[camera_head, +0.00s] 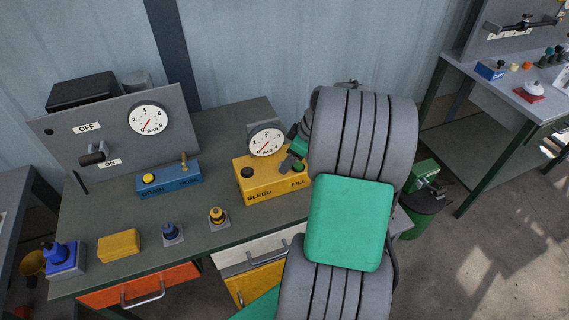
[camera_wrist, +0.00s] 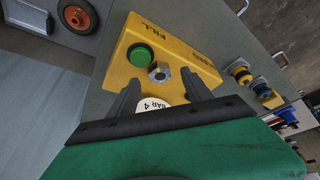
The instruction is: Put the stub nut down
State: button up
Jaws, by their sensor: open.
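A grey hex nut, the stub nut (camera_wrist: 160,73), shows in the wrist view on the yellow box (camera_wrist: 195,62), beside a green button (camera_wrist: 141,55). The box is lettered BLEED and FILL and also stands on the bench in the head view (camera_head: 262,186). My gripper (camera_wrist: 161,77) is open, with one dark finger on each side of the nut near the fingertips. I cannot tell whether either finger touches it. In the head view my gripper (camera_head: 291,161) is over the box's right part, and the nut cannot be made out there.
A dial gauge (camera_head: 266,142) rises at the back of the yellow box, close to my gripper. A blue box (camera_head: 170,187), an orange fitting (camera_head: 217,217), a blue fitting (camera_head: 171,233) and a yellow block (camera_head: 119,245) stand on the bench (camera_head: 105,205). Bare bench lies between them.

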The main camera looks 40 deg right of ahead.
jog(key=shift+x, duration=1.2)
jog(key=shift+c, duration=0.4)
grip_shut()
